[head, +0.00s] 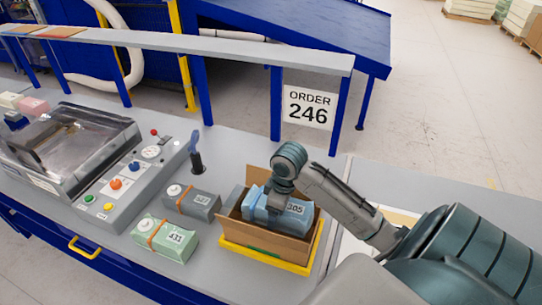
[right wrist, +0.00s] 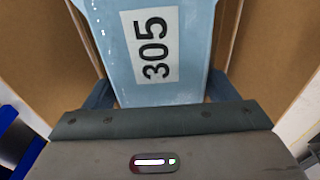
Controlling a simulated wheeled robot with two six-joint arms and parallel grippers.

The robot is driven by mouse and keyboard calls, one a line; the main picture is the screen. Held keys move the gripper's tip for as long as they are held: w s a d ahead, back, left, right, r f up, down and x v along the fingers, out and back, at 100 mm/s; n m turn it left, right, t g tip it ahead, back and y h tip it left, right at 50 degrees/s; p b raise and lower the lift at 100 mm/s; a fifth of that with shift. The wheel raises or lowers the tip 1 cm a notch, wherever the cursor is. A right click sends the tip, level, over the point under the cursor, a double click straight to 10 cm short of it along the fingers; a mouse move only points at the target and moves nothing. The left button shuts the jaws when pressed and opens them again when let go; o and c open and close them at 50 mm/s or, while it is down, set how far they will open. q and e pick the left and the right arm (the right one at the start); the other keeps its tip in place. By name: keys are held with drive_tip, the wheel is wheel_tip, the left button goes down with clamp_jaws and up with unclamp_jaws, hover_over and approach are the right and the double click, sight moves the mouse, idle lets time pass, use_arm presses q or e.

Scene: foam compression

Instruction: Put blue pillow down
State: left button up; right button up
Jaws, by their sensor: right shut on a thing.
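The blue pillow (head: 296,214) with a label reading 305 is inside the open cardboard box (head: 257,240) in the head view. It also fills the top middle of the right wrist view (right wrist: 192,88), with cardboard walls on both sides. My right gripper (right wrist: 155,100) is shut on the blue pillow, with a finger on each side of it. In the head view my right wrist hides part of the pillow and the fingers. I cannot tell whether the pillow touches the box floor. My left gripper is not in view.
The box stands in a yellow frame (head: 268,259) on the grey table. A grey package (head: 192,201) and a green package marked 431 (head: 165,238) lie left of it. A machine with buttons (head: 118,183) is farther left. An ORDER 246 sign (head: 308,108) hangs behind.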

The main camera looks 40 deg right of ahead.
drive_tip(key=w+f, duration=0.1)
drive_tip(key=a+f+p, duration=0.1)
drive_tip(key=f, duration=0.1)
drive_tip(key=shift+w, duration=0.4)
drive_tip(key=f, duration=0.2)
drive_tip(key=s+f+p, duration=0.1)
drive_tip(key=shift+s+d+f, duration=0.15)
drive_tip(key=shift+s+f, duration=0.05)
drive_tip(key=shift+f, duration=0.2)
drive_tip(key=shift+w+f+p, duration=0.15)
drive_tip(key=shift+f+p, duration=0.1)
drive_tip(key=shift+f, duration=0.35)
drive_tip(key=shift+w+f+p, duration=0.15)
drive_tip(key=shift+f+p, duration=0.05)
drive_tip(key=shift+f, duration=0.4)
drive_tip(key=shift+w+f, duration=0.1)
drive_tip(key=shift+f, duration=0.2)
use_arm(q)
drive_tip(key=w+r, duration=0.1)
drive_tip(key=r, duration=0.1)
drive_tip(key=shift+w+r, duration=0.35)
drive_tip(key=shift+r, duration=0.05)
use_arm(e)
drive_tip(key=shift+s+f, duration=0.1)
drive_tip(key=shift+s, duration=0.1)
